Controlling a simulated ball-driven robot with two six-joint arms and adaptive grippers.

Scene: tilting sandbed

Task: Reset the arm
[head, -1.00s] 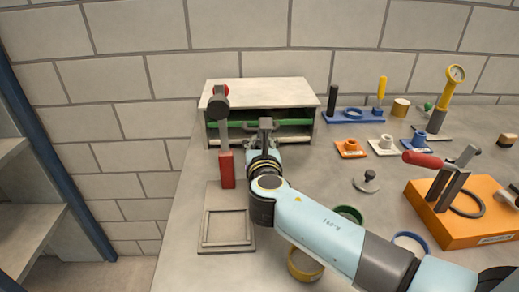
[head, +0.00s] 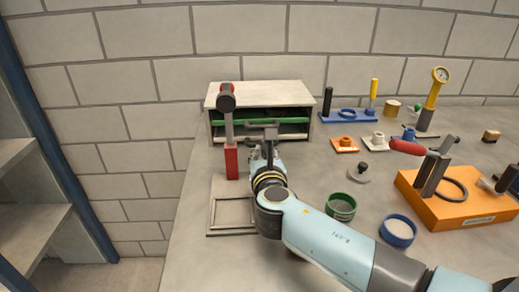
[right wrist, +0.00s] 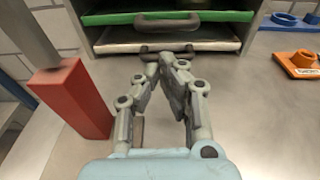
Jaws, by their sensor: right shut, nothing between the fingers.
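My right gripper (head: 264,150) is in front of the grey cabinet (head: 258,93), beside the red-based lever (head: 231,160). In the right wrist view its fingers (right wrist: 166,57) are together and hold nothing. They point at the cabinet's open front, where a green-rimmed tray (right wrist: 105,18) sits above a white-rimmed tray (right wrist: 115,46). Each tray has a dark handle. The fingertips overlap the lower handle in this view; I cannot tell whether they touch it. The red block (right wrist: 75,98) stands left of the fingers. My left gripper is out of view.
A square frame (head: 211,215) lies left of my right arm. A green ring cup (head: 341,206) and a blue one (head: 398,230) stand to its right. An orange block with a red-handled clamp (head: 470,218) is further right. Small fittings stand behind, with bare tabletop between.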

